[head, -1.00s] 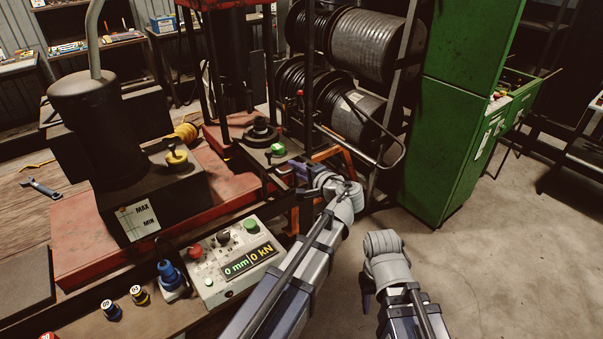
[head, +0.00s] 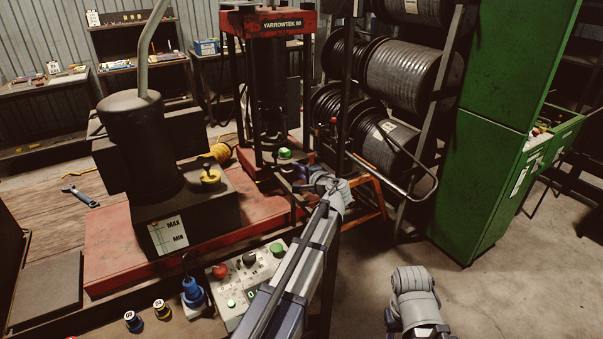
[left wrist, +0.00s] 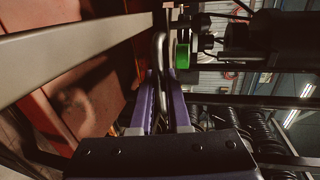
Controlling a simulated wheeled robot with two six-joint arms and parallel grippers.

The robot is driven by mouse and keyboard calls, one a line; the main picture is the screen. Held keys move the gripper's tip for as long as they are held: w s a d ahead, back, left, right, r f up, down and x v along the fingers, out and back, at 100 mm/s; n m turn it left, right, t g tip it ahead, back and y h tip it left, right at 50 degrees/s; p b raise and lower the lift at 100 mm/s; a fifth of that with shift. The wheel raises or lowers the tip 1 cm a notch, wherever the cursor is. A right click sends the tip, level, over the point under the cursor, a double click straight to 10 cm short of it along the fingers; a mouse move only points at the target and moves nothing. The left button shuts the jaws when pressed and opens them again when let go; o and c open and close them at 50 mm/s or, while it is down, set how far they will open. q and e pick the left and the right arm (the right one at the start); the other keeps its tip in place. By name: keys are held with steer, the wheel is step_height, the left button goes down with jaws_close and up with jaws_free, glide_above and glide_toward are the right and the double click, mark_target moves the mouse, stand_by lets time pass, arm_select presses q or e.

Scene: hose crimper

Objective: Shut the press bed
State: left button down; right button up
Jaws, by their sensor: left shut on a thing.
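The press (head: 268,110) is a red and black frame marked YARROWTEK 60, behind my left gripper. Its press bed (head: 292,170) is a dark sliding plate low at its front, with a green-topped part (head: 285,153) on it. My left gripper (head: 318,180) is at the bed's front. In the left wrist view, its purple fingers (left wrist: 164,105) are shut on a grey metal bar handle (left wrist: 160,62), with the green part (left wrist: 182,56) just beyond. Whether the bed is fully in is hard to tell. My right forearm shows at lower right; its gripper is out of view.
A control box (head: 245,280) with buttons stands in front of the press, partly hidden by my left arm. A black pump (head: 140,150) is at left. Hose reels (head: 415,75) and a green cabinet (head: 500,130) stand at right. The floor at lower right is clear.

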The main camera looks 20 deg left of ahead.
arm_select(q)
steer(key=shift+w+a+r, duration=0.1)
steer(key=shift+w+a, duration=0.05)
steer(key=c, duration=0.9)
jaws_free()
steer(key=p+v, duration=0.1)
steer(key=v, duration=0.6)
steer(key=shift+s+d+p, duration=0.25)
steer(key=shift+d+p, duration=0.1)
